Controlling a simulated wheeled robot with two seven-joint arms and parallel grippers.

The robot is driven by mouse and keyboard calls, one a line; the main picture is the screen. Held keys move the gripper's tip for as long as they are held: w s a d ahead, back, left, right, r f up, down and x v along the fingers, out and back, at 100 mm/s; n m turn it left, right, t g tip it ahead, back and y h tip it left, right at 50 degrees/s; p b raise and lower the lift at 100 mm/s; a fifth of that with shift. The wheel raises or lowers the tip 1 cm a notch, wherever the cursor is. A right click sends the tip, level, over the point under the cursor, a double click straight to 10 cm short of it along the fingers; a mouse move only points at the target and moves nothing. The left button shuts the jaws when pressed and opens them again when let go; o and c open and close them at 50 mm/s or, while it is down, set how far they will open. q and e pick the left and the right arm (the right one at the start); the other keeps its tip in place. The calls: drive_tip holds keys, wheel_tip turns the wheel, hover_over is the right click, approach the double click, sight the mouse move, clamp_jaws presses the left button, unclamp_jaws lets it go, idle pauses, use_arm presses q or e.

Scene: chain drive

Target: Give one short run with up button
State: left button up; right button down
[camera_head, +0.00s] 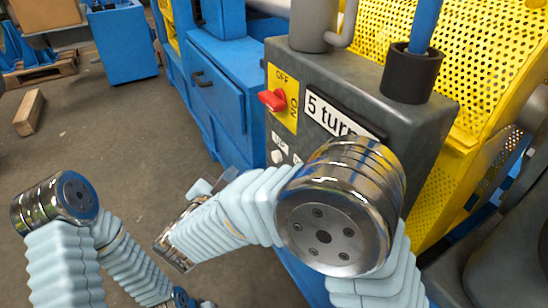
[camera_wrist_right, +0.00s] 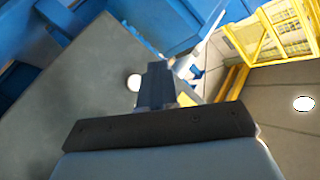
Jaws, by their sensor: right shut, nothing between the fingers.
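The grey control box (camera_head: 375,115) stands at the upper right in the head view. Its front has a small white button (camera_head: 277,157) under a partly legible label, seemingly the up button. My right gripper (camera_head: 217,182) is shut and empty, to the left of and a little below this button in the head view. In the right wrist view the shut fingers (camera_wrist_right: 157,75) point at the grey panel, and a round white button (camera_wrist_right: 134,82) shows just left of the tips. I cannot tell whether they touch. My left gripper is not clearly in view.
A red rotary switch (camera_head: 272,99) on a yellow OFF plate sits above the button. A "5 turn" label (camera_head: 338,117) is beside it, partly hidden by my right arm. A yellow perforated guard (camera_head: 480,60) is behind.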

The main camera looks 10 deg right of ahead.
sight(277, 157)
drive_tip(key=w+d, duration=0.3)
drive_tip(key=d, duration=0.4)
drive_tip(key=shift+b, duration=0.45)
drive_tip(key=shift+d, duration=0.15)
idle(1.5)
drive_tip(key=shift+w+d, duration=0.15)
drive_tip(key=shift+d, duration=0.2)
drive_tip(key=shift+w+d, duration=0.2)
drive_tip(key=shift+d, duration=0.3)
idle(2.4)
idle(1.0)
drive_tip(key=shift+s+a, duration=0.2)
drive_tip(key=shift+a, duration=0.25)
drive_tip(key=shift+s+a, duration=0.2)
drive_tip(key=shift+a, duration=0.25)
drive_tip(key=shift+a, duration=0.1)
